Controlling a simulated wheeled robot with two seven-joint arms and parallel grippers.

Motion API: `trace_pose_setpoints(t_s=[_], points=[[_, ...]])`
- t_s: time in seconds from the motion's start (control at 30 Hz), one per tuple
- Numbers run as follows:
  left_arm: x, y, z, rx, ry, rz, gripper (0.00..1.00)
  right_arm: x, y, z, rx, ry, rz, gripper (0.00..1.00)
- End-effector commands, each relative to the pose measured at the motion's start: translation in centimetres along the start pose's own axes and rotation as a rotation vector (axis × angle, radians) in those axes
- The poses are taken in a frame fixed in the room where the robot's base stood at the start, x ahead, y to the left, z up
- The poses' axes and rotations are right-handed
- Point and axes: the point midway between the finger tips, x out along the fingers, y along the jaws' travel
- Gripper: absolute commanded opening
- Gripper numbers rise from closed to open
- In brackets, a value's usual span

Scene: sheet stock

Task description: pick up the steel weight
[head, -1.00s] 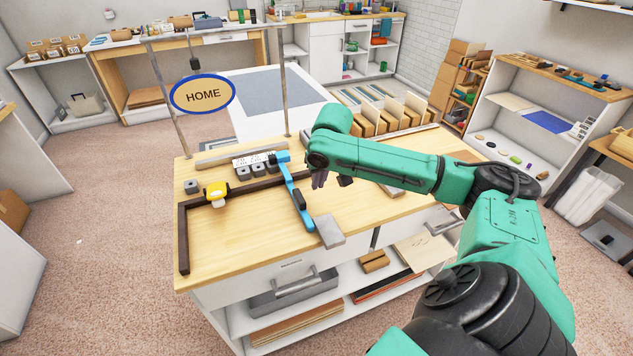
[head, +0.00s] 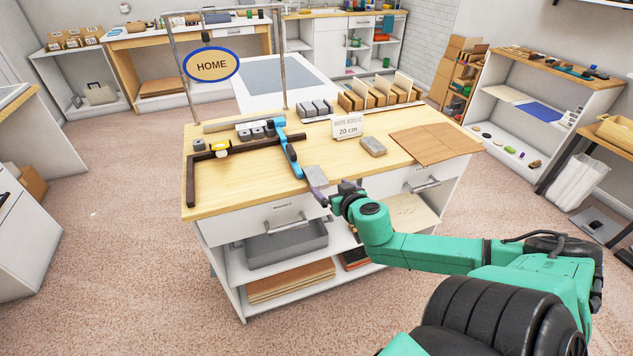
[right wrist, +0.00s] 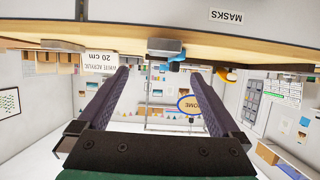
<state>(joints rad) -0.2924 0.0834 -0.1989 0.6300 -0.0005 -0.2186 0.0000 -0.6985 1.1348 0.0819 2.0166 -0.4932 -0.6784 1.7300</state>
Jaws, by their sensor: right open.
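A flat grey block (head: 316,177), which looks like the steel weight, lies at the front edge of the wooden worktop, by the end of a blue tool (head: 290,155). It also shows in the right wrist view (right wrist: 165,46), sticking out past the worktop edge. My right gripper (head: 323,194) is open and empty, just in front of that edge and close to the block. In the right wrist view its two dark fingers (right wrist: 158,73) are spread, with the block beyond the tips. My left gripper is not in view.
Another grey block (head: 373,146) lies by a "20 cm" card (head: 347,128). A brown sheet (head: 435,144) lies at the right of the worktop (head: 245,190). A dark angled bar (head: 191,183) and a yellow-and-white item (head: 220,148) are at left. Drawer handles stick out below.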

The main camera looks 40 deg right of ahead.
Motion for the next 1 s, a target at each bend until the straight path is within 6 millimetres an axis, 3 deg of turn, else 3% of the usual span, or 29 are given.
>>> trace_pose_setpoints(t_s=[0.1,0.23,0.43,0.57,0.8,1.0], points=[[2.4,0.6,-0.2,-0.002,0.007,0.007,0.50,3.1,0.1,0.4,-0.008,0.007,0.003,1.00],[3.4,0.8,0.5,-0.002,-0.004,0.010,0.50,4.6,0.0,0.4,0.001,0.004,0.003,1.00],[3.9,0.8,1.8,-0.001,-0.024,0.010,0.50,5.6,0.1,0.2,0.002,0.002,0.006,1.00],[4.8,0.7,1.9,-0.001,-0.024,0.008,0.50,6.8,-0.2,0.4,0.004,0.004,0.004,1.00],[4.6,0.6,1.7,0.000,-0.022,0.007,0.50,9.7,-0.4,0.4,0.005,0.001,0.006,1.00],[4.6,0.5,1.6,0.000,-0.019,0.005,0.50,10.3,-0.5,0.6,0.000,-0.002,0.004,1.00]])
